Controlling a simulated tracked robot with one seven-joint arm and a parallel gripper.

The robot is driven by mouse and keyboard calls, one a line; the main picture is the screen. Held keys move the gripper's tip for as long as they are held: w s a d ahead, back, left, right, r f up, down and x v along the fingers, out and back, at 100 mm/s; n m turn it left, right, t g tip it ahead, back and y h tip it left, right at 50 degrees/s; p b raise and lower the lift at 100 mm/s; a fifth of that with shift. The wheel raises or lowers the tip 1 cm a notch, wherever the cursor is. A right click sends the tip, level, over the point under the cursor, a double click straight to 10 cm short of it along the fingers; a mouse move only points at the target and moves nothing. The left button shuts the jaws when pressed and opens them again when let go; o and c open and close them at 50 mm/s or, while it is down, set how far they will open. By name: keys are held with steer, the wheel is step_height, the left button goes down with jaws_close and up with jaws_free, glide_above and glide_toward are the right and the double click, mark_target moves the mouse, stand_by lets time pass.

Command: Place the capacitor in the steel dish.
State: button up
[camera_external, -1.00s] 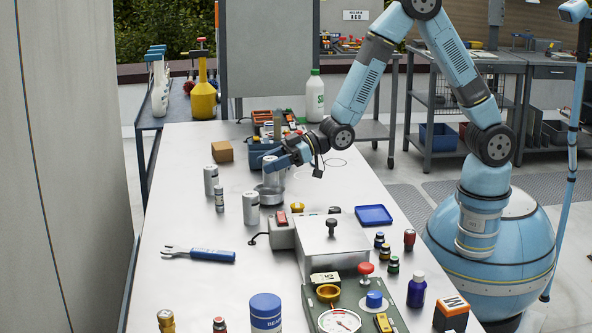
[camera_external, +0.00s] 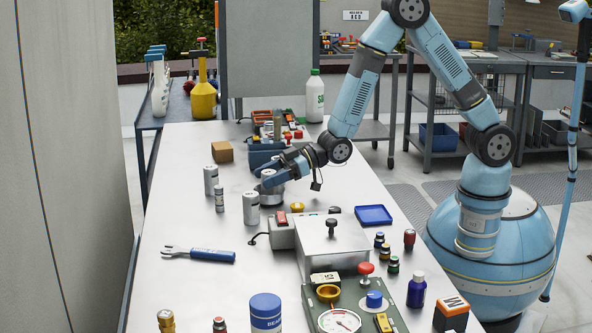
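The capacitor (camera_external: 268,173) is a silver-grey can, upright, with only its top clearly showing above my fingers. My gripper (camera_external: 270,181) reaches in from the right with its fingers around the can and looks shut on it. The steel dish (camera_external: 270,200) is a low, round metal dish on the white table, directly beneath. The can's lower part is down at the dish, hidden by the fingers and rim; I cannot tell whether it touches the dish floor.
Grey cans (camera_external: 250,208) and a smaller can (camera_external: 219,199) stand left of the dish. A cardboard box (camera_external: 222,152) and a blue toolbox (camera_external: 262,155) are behind. A grey device (camera_external: 330,243) and blue tray (camera_external: 374,215) are in front. The left table area is mostly clear.

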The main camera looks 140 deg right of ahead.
steer(key=shift+o, duration=0.3)
steer(key=shift+s+a+r, duration=0.15)
steer(key=v, duration=1.1)
steer(key=a+r+n+g+y, duration=0.2)
steer(key=a+r, duration=0.5)
steer(key=a, duration=0.4)
steer(key=a+r+n+g+y, duration=0.1)
steer(key=a+r+y, duration=0.1)
steer(key=a+r, duration=0.75)
steer(key=s+a+r+n+g+y, duration=0.1)
steer(key=s+a+r+y, duration=0.1)
steer(key=s+a, duration=0.7)
steer(key=s+a+r+n+g+y, duration=0.1)
steer(key=s+a+n+g+y, duration=0.1)
steer(key=s+a, duration=0.7)
steer(key=shift+s+a+r+n+g, duration=0.3)
steer(key=shift+s+a+r, duration=0.1)
steer(key=shift+a, duration=0.5)
